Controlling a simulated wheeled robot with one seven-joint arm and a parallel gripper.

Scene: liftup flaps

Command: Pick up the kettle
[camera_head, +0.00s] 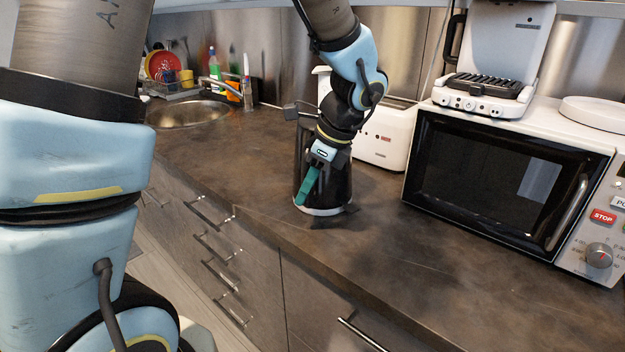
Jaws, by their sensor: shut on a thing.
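The kettle (338,187) is dark with a pale band at its foot. My gripper (309,180) points down at the kettle's near side, with a teal finger showing. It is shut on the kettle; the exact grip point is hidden.
A white toaster (385,140) stands just behind and right. A microwave (490,185) with a contact grill (490,85) on top fills the right. A sink (190,112) and bottles are at back left. The worktop (385,255) is clear in front of the microwave.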

